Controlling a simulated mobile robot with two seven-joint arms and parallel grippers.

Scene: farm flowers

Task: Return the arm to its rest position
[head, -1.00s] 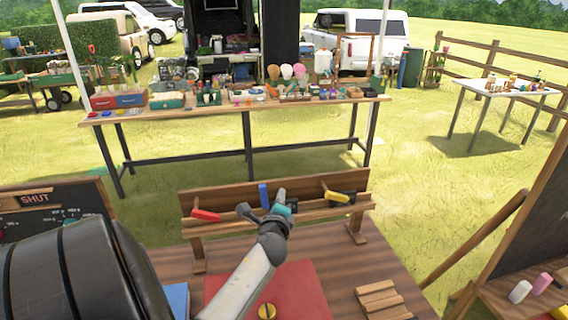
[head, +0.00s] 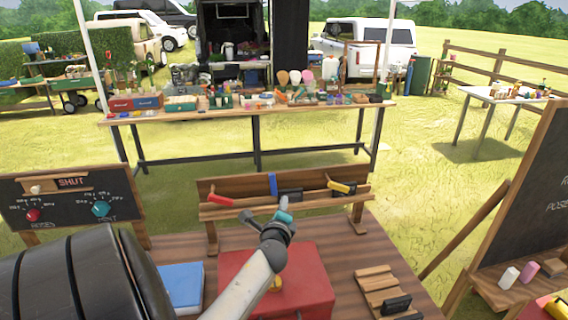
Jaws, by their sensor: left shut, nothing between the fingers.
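My left arm (head: 240,288) reaches up from the lower left over the wooden work table. Its left gripper (head: 284,214), with teal at the tip, is shut and empty. The tip shows in front of the lower rail of the wooden rack (head: 235,188), close to the blue-handled tool (head: 273,184); whether it touches cannot be told. The wrist and forearm hide part of the red box (head: 300,285). My right gripper is not in view.
A blue book (head: 181,284) lies left of the red box. A slatted wooden block (head: 376,281) lies to the right. A "SHUT" board (head: 68,210) stands at left, a chalkboard (head: 525,200) at right. A long stall table (head: 190,115) stands beyond grass.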

